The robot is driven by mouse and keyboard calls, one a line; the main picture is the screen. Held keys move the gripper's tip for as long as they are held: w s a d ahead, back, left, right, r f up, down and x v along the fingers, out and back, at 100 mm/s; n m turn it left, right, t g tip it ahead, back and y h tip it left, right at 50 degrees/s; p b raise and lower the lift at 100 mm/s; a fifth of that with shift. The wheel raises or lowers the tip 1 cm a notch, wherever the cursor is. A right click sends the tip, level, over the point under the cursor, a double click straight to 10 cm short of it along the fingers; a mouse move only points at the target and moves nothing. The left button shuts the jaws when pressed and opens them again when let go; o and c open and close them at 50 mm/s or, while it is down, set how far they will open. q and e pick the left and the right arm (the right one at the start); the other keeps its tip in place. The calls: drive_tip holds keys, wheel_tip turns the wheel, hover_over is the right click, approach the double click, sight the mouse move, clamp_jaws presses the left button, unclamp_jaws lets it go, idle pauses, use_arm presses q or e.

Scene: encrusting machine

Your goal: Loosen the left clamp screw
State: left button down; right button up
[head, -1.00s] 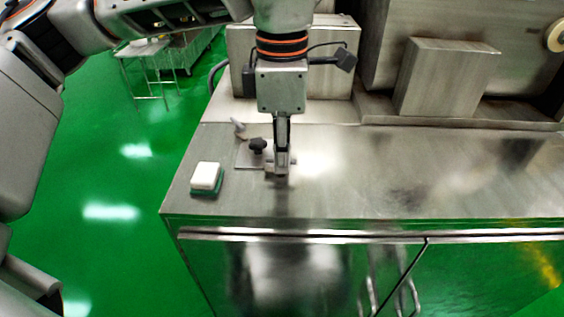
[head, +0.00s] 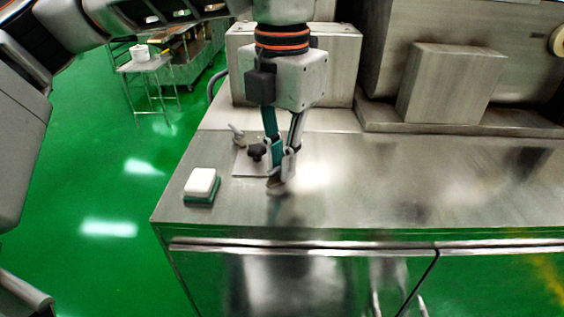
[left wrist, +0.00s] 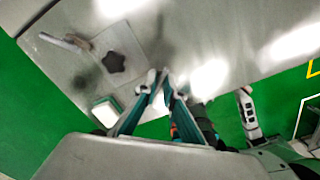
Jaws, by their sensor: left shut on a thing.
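My left gripper (head: 277,175) points down at the steel worktop with its fingers close together. It is shut on a small grey-brown part at its tips, which looks like the left clamp screw (head: 275,187); the fingers hide most of it. In the left wrist view the fingertips (left wrist: 163,82) meet beside a steel plate (left wrist: 90,80). The plate bears a black star-shaped knob (head: 257,152), which is apart from the fingers and also shows in the left wrist view (left wrist: 114,62). A small grey lever (head: 237,134) stands at the plate's back left. My right gripper is not in view.
A white and green sponge-like block (head: 201,184) lies on the worktop (head: 400,195) left of the gripper, near the left edge. Steel machine housings (head: 450,85) stand behind. The worktop to the right is clear. A small table (head: 145,62) stands on the green floor.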

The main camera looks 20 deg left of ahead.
use_arm(q)
drive_tip(key=shift+n, duration=0.9)
drive_tip(key=c, duration=2.1)
unclamp_jaws()
wheel_tip(320, 180, up, 12)
